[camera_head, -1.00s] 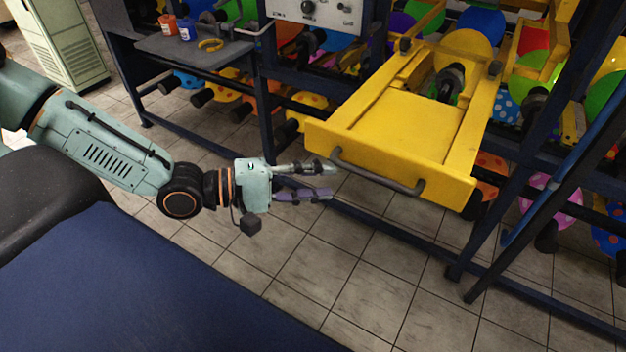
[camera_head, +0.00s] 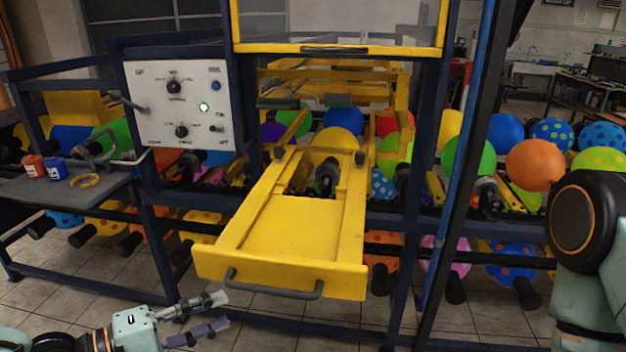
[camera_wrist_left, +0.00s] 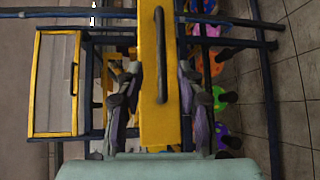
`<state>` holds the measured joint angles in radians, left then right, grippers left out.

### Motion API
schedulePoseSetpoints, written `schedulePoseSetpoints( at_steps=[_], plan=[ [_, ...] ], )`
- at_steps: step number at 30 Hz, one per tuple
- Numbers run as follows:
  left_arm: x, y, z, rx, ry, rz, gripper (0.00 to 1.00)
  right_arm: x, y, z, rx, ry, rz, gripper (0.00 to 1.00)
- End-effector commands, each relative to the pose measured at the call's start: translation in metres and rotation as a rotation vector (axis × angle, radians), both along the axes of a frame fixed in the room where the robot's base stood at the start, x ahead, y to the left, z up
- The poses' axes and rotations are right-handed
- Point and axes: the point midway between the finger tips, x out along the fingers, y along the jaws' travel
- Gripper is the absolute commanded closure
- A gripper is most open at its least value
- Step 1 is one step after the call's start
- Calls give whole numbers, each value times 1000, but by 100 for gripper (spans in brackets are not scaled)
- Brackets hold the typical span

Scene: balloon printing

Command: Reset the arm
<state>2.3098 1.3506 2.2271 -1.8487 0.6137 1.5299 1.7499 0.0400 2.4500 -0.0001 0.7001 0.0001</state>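My left gripper (camera_head: 222,313) is low in the head view, left of and below the front of the pulled-out yellow drawer (camera_head: 290,228). Its two fingers are apart with nothing between them, and the drawer handle (camera_head: 275,288) is clear of them. In the left wrist view the open fingers (camera_wrist_left: 157,78) frame the yellow drawer front (camera_wrist_left: 152,125), which lies beyond them. My right arm (camera_head: 590,240) shows at the right edge of the head view; its gripper is out of the picture.
A control panel (camera_head: 178,103) with knobs and a lit green button is left of the drawer. A side shelf (camera_head: 110,198) holds red and blue cups and a yellow ring. Balloons line the dark frame. Floor shows below the drawer.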

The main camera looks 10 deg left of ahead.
Motion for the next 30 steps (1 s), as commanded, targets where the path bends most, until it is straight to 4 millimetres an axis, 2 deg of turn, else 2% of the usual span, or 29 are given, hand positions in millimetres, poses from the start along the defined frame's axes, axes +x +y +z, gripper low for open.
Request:
schedulePoseSetpoints(
  at_steps=[8, 11, 16, 20, 24, 30],
  plan=[
    [20, 16, -3, 193, -135, 109, 63, 0, 0, -1, 0, 0, 0, 60],
    [23, 17, -24, 294, -117, 128, 63, 0, 0, -9, 0, 0, 0, 60],
    [15, 14, -84, 498, -33, 101, 63, 0, 0, -33, 0, 0, 0, 60],
    [-5, 10, -142, 673, 56, 37, 63, 0, 0, -56, 0, 0, 0, 60],
    [-37, 9, -208, 864, 164, -67, 63, 0, 0, -82, 0, 0, 0, 60],
    [-97, 12, -291, 1105, 314, -248, 63, 0, 0, -120, 0, 0, 0, 60]
  ],
)
